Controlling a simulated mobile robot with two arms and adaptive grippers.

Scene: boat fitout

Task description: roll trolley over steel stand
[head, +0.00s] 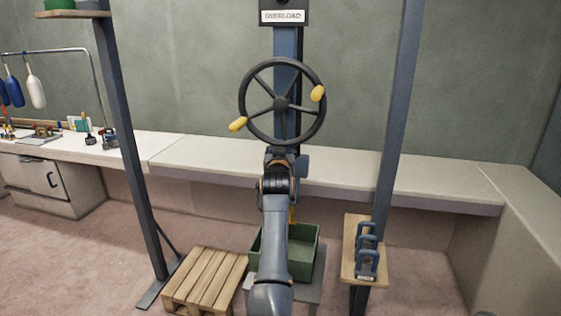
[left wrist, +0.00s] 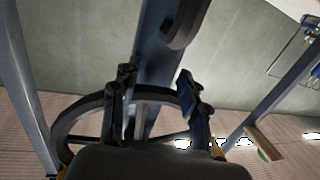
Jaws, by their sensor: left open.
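A black handwheel (head: 282,101) with several spokes and two yellow knobs is mounted on a blue post. My left gripper (head: 281,152) is just below the wheel's lower rim in the head view. In the left wrist view the open left gripper (left wrist: 156,80) has a finger on each side, and part of the wheel's rim (left wrist: 90,103) shows behind and between them. I cannot tell whether they touch it. A grey steel stand (head: 310,292) is low behind my arm, under a green crate (head: 302,262). I see no trolley. My right gripper is out of view.
A wooden pallet (head: 205,278) lies left of the stand. Blue uprights (head: 131,150) stand on both sides. A long white counter (head: 240,160) runs along the wall. An "OVERLOAD" sign (head: 283,16) hangs above the wheel.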

